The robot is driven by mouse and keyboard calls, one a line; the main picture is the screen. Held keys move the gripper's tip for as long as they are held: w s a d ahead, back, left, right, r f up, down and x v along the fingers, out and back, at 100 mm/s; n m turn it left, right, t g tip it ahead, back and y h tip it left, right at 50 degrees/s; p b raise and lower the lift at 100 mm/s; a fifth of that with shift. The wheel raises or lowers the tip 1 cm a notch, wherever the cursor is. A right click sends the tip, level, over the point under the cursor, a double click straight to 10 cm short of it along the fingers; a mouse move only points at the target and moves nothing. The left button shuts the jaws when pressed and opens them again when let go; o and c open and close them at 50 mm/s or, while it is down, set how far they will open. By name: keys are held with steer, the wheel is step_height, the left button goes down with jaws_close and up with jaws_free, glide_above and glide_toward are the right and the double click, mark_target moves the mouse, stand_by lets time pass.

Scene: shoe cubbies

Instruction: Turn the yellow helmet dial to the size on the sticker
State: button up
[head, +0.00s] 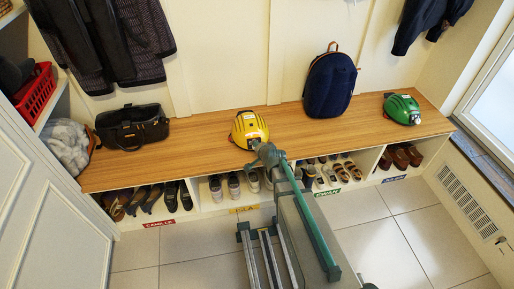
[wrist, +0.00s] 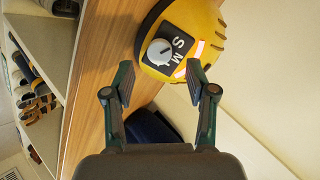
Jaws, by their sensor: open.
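The yellow helmet (head: 251,124) sits on the wooden bench, left of the bench's middle. In the wrist view the helmet (wrist: 205,22) shows a round whitish dial (wrist: 160,52) on a dark plate with the letters S and M. A short dark mark on the dial seems to point up and right, but is too small to read surely. A pale patch with an orange edge (wrist: 193,56) lies on the helmet; I can read no size on it. My gripper (wrist: 160,78) is open and empty, its fingertips apart and just short of the dial. In the head view my gripper (head: 262,152) is at the helmet's front.
The bench (head: 200,147) has cubbies with shoes below. A dark bag (head: 132,128) stands left, a blue backpack (head: 330,83) and a green helmet (head: 402,108) right. Colored labels, one yellow (head: 244,210), mark the cubbies. The bench between bag and yellow helmet is clear.

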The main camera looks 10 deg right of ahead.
steer(key=v, duration=0.8)
steer(key=s+a+f+n+g, duration=0.2)
steer(key=s+f+n+g, duration=0.55)
steer(key=s+f, duration=0.9)
steer(key=s+f+n+g+h, duration=0.15)
steer(key=s+f+g, duration=0.4)
steer(key=s, duration=1.05)
steer(key=s+f+n+g, duration=0.2)
steer(key=s+f+g, duration=0.3)
steer(key=s, duration=1.1)
step_height(320, 180, up, 11)
steer(key=p, duration=1.2)
steer(key=shift+w+d+t, duration=0.3)
steer(key=shift+w+d, duration=0.05)
steer(key=shift+w, duration=0.15)
